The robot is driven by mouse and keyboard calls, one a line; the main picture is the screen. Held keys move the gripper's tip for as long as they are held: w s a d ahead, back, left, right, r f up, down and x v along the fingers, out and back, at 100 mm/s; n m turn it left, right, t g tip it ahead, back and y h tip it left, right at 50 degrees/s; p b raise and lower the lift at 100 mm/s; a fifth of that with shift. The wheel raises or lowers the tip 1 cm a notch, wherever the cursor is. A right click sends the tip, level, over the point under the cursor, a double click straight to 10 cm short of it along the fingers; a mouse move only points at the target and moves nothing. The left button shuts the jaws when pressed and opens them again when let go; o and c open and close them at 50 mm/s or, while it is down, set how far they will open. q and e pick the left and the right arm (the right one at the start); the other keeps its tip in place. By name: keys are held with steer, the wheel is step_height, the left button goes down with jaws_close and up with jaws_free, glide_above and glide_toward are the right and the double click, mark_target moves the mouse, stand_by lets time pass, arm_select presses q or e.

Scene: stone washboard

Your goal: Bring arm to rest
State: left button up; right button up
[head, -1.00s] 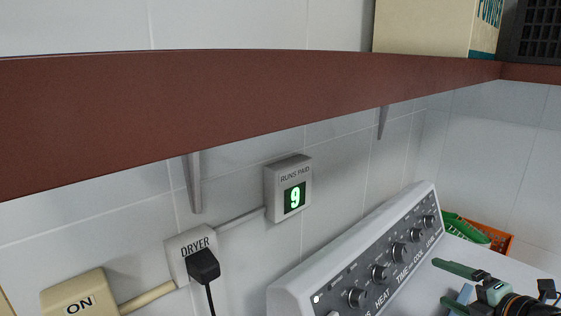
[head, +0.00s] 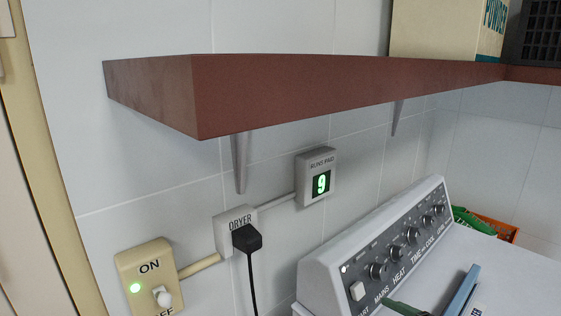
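My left gripper is not in view.
The white dryer's panel (head: 388,250) has several black knobs. A blue object (head: 462,292) stands by its top. Green and orange baskets (head: 492,225) are behind. A brown shelf (head: 330,85) juts out above.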

steer(key=s+a+f+m+g+h, duration=0.1)
steer(key=s+a+f+m+g, duration=0.1)
steer(key=s+a+f+m, duration=0.5)
steer(key=s+d+f+m+g+h, duration=0.2)
steer(key=s+d+f+m+g, duration=0.15)
steer(key=s+m, duration=0.35)
steer(key=s+d+f+m+g+h, duration=0.1)
steer(key=s+d+f+m+g, duration=0.2)
steer(key=s, duration=0.7)
steer(key=w+a+f+t+y, duration=0.1)
steer(key=w+a+f+t, duration=0.1)
steer(key=f, duration=0.4)
steer(key=w+a+f+m+t+y, duration=0.1)
steer(key=w+a+f+t, duration=0.1)
steer(key=f+t, duration=0.2)
steer(key=shift+f, duration=1.3)
